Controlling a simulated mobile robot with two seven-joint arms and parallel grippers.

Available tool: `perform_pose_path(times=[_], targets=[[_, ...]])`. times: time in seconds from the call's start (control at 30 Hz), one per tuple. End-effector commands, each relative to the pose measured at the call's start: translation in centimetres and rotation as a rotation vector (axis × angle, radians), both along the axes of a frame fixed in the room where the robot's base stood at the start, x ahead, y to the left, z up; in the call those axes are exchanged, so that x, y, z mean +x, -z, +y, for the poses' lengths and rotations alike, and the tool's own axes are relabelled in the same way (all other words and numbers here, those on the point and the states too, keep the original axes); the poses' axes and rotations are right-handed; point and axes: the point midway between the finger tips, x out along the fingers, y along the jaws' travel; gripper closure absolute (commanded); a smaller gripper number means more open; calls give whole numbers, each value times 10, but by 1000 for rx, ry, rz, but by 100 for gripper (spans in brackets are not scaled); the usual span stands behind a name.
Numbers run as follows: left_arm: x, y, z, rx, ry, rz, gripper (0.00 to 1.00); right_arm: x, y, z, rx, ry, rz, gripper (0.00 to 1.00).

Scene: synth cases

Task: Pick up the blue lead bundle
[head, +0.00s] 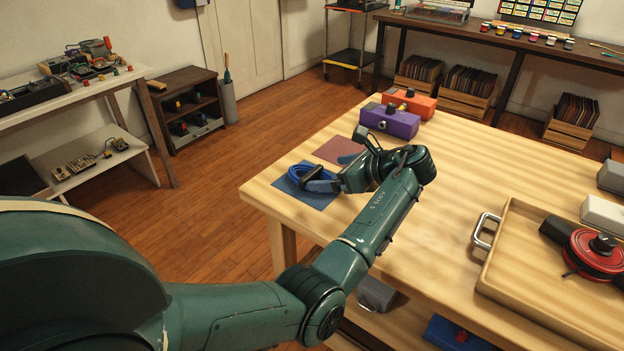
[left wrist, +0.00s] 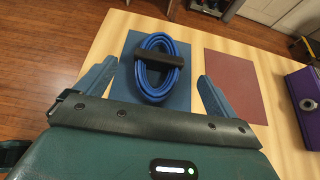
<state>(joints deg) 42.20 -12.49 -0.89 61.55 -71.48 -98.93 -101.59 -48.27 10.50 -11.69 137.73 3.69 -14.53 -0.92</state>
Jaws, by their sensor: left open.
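The blue lead bundle (head: 298,174) is a coiled blue cable with a dark band around it. It lies on a blue mat (head: 318,201) near the table's left corner. In the left wrist view the bundle (left wrist: 146,68) sits upright in the picture between my two fingers, with its dark band (left wrist: 158,62) across the middle. My left gripper (left wrist: 155,82) is open, with one blue finger on each side of the bundle. In the head view my left gripper (head: 318,178) is at the bundle and partly hides it.
A dark red mat (head: 338,151) lies beside the blue one, bare in view. A purple box (head: 390,121) and an orange box (head: 410,104) stand farther back. A wooden tray (head: 510,262) with a metal handle holds a red and black device (head: 597,250) at the right.

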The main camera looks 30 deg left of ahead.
Motion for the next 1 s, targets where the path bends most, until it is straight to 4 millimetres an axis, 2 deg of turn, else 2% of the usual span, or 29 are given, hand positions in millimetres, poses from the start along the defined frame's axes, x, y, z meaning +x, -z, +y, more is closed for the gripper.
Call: perform_pose_path(times=[0.17, 0.5, 0.73, 1.0], targets=[[0, 5, 8, -1, 0, -1, 5, 0, 3, 1, -5, -4, 1, 64], [2, 28, 47, -1, -1, 1, 5, 1, 18, 5, -33, -26, 12, 64], [3, 28, 48, -1, 0, 0, 5, 5, 16, 6, -36, -29, 4, 64], [3, 27, 48, -1, 1, 0, 28, 5, 16, 6, -35, -28, 2, 64]])
